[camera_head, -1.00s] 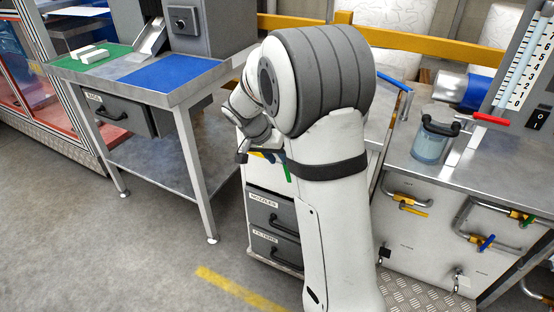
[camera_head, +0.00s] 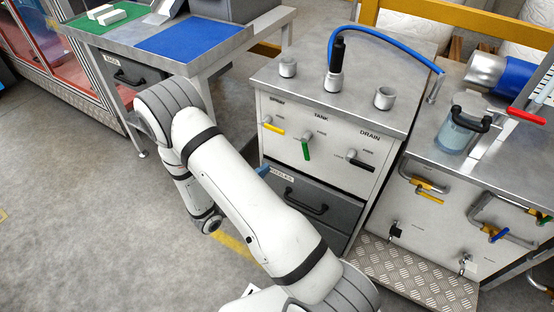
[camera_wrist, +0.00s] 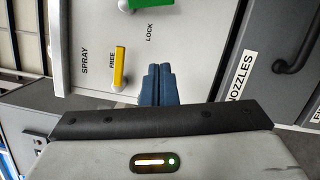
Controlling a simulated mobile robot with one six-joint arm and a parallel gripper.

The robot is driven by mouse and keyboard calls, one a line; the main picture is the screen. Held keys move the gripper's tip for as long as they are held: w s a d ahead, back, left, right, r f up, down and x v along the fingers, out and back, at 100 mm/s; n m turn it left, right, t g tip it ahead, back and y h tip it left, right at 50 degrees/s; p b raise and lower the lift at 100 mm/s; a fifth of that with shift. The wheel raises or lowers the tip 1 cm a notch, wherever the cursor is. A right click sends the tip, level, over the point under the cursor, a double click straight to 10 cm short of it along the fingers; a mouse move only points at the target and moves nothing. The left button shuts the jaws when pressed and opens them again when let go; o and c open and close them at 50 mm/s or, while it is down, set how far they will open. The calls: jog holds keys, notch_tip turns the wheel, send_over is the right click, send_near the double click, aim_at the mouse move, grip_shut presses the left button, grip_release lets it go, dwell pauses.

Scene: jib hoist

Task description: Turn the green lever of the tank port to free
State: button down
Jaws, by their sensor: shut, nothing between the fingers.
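The green lever (camera_head: 306,150) sits below the TANK label on the white front panel (camera_head: 340,155) and hangs straight down from its pivot. A FREE label lies to the right of the pivot. Part of the lever (camera_wrist: 150,3) shows at the top edge of the wrist view. My gripper (camera_head: 264,170) is low in front of the panel, left of and below the green lever, partly hidden by my arm. In the wrist view its blue fingers (camera_wrist: 157,84) are shut together and empty, beside the yellow lever and apart from the green one.
The yellow SPRAY lever (camera_head: 274,127) and black DRAIN lever (camera_head: 360,158) flank the green one, both pointing right. A drawer (camera_head: 303,200) with a handle is below. A blue hose (camera_head: 385,38) arcs over the top. Open floor lies left.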

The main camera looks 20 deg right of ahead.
jog(key=d+r, duration=0.1)
jog(key=d, duration=0.9)
jog(key=shift+w+d+r, duration=0.3)
jog(key=shift+d, duration=0.05)
